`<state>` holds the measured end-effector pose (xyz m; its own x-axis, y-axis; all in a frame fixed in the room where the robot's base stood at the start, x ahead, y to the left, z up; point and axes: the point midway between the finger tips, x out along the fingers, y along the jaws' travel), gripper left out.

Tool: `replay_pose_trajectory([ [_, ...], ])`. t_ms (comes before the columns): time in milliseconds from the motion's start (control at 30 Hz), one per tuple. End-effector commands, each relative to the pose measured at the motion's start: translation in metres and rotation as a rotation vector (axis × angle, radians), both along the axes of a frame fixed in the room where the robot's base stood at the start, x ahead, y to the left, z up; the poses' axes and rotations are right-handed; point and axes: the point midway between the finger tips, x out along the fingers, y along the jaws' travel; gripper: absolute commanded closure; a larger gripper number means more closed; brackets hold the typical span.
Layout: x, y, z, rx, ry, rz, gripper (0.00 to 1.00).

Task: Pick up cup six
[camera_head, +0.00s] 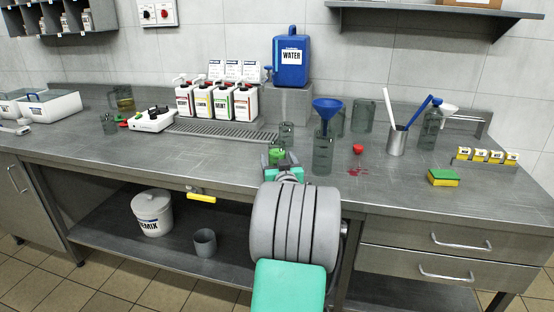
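Several clear glass cups stand on the steel counter, and I cannot read a number six on any of them. A small cup with green contents (277,155) is right at the fingertips of my gripper (278,160), near the counter's front edge. My gripper and wrist hide its lower part, and I cannot tell whether the fingers touch it. Another small clear cup (287,134) stands just behind it. A further small cup (109,124) is at the left, beside a larger vessel with yellowish liquid (125,101).
A glass bottle with a blue funnel (326,108) stands close to the right of my gripper. A red spill (357,168), a steel tool holder (397,141) and a sponge (443,178) are farther right. Pump bottles (222,103) and a blue water canister (291,64) stand behind.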

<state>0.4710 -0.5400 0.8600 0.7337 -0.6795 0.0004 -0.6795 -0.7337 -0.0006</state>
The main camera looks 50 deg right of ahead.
Motion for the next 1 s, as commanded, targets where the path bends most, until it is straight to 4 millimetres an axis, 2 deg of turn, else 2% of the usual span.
replay_pose_trajectory([
  [67, -0.0001, 0.0001, -0.0001, 0.0, 0.0, 0.0, 0.34],
  [800, -0.0003, 0.0003, -0.0002, 0.001, 0.001, 0.0, 0.95],
  [1000, -0.0002, 0.0002, 0.0009, -0.001, 0.0, 0.0, 0.95],
])
